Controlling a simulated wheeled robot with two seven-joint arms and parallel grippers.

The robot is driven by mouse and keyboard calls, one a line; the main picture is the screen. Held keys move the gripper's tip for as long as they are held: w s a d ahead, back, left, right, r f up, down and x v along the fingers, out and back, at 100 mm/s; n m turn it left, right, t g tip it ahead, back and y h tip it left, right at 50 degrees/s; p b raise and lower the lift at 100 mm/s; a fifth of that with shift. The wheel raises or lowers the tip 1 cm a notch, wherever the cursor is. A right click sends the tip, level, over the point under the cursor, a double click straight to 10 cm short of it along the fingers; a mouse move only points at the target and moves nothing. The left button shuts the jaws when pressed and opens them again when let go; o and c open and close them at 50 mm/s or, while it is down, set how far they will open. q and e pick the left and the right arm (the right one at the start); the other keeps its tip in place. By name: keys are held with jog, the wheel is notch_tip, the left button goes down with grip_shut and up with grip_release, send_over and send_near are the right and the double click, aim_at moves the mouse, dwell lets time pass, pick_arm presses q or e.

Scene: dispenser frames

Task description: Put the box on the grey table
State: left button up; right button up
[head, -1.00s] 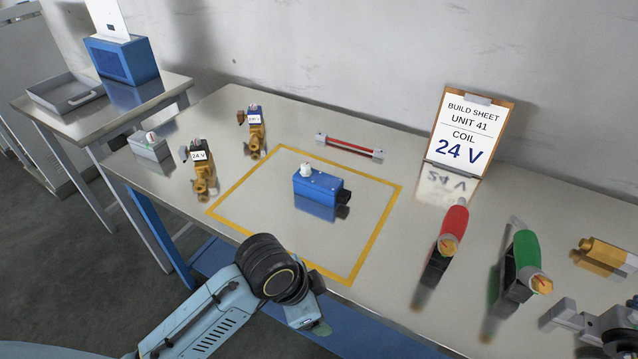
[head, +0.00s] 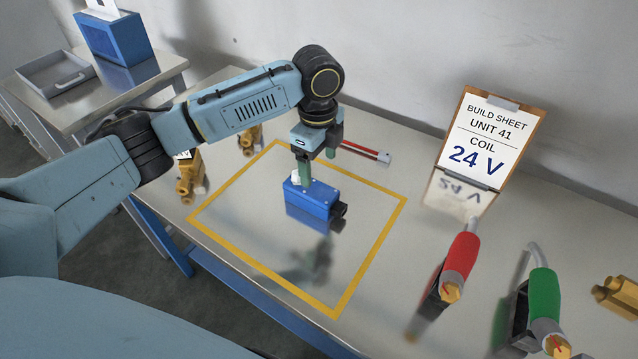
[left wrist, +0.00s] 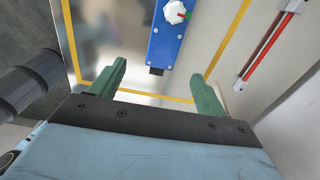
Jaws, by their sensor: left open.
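A small blue box (head: 312,198) with a white knob on top and a black connector at one end sits inside the yellow taped square (head: 372,259) on the grey workbench. In the left wrist view the blue box (left wrist: 166,42) lies ahead of the fingers, its near end in line with the gap between them. My left gripper (head: 318,162) points down over the box with its green fingers open and empty; one finger overlaps the box's knob end in the head view, and contact cannot be told. A smaller grey side table (head: 165,75) stands at the back left. My right gripper is out of view.
The side table bears a larger blue container (head: 112,40) and a grey tray (head: 55,82). Brass valves (head: 190,178), a red rod (head: 365,151), a build-sheet clipboard (head: 478,140), and red (head: 461,262) and green (head: 545,300) tools stand around the square. Its front part is clear.

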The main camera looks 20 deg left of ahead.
aim_at(313, 188)
pick_arm(q)
jog(key=f, duration=0.4)
jog(key=a+f, duration=0.1)
jog(key=f, duration=0.1)
jog(key=shift+w+b, duration=0.4)
jog(key=shift+a+f, duration=0.1)
jog(key=shift+f, duration=0.8)
jog(key=f, duration=0.4)
jog(key=shift+a+f+b, duration=0.25)
jog(key=shift+a+b, duration=0.05)
jog(key=shift+b, duration=0.05)
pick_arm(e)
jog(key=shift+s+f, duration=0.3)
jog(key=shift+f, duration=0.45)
pick_arm(q)
jog(key=c, duration=1.2)
